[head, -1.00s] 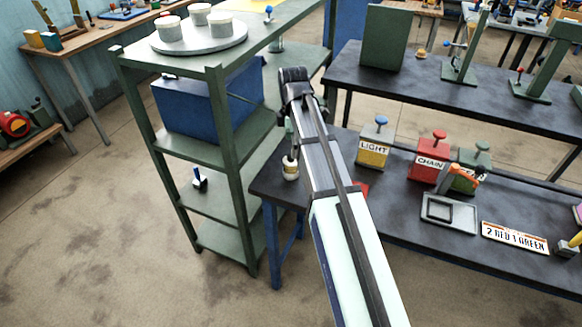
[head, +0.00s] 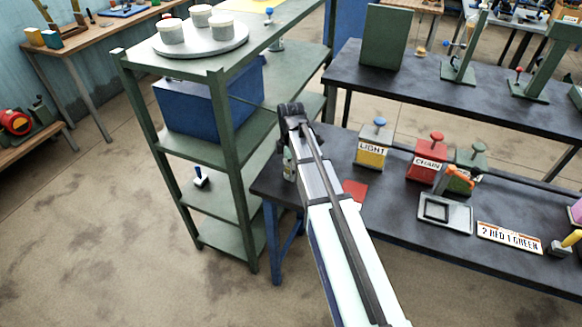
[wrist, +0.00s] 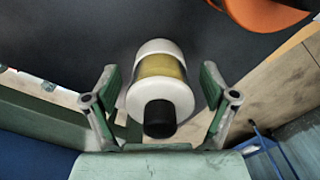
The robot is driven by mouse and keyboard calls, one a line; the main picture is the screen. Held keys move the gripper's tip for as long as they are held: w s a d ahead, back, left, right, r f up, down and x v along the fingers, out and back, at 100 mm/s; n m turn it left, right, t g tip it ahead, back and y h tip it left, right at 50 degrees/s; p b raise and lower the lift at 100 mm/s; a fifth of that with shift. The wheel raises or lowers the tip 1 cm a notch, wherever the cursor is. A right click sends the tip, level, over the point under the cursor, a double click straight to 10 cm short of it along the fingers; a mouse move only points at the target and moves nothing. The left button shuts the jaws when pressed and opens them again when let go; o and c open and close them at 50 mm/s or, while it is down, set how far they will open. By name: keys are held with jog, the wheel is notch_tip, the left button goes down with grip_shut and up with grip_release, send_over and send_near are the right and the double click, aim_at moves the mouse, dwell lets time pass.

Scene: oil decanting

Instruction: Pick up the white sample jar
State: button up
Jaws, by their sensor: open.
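A small white jar (wrist: 150,98) with a yellow band and a black top shows in the wrist view, between the two fingers of my gripper (wrist: 160,72). The fingers are open, one on each side, with a gap visible on the right; contact on the left is hard to tell. In the head view a small pale jar-like shape (head: 289,165) shows beside my arm near the left end of the dark table (head: 400,215). My arm hides much of that spot, and the fingers are hard to make out there.
Yellow (head: 373,150), red (head: 426,160) and green (head: 468,170) canisters stand on the dark table, with a grey tray (head: 445,213) in front. A red square (head: 355,193) lies right of my arm. The green shelf (head: 226,170) stands close on the left.

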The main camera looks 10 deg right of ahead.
jog(key=shift+f, duration=0.4)
jog(key=c, duration=1.4)
jog(key=shift+r, duration=0.15)
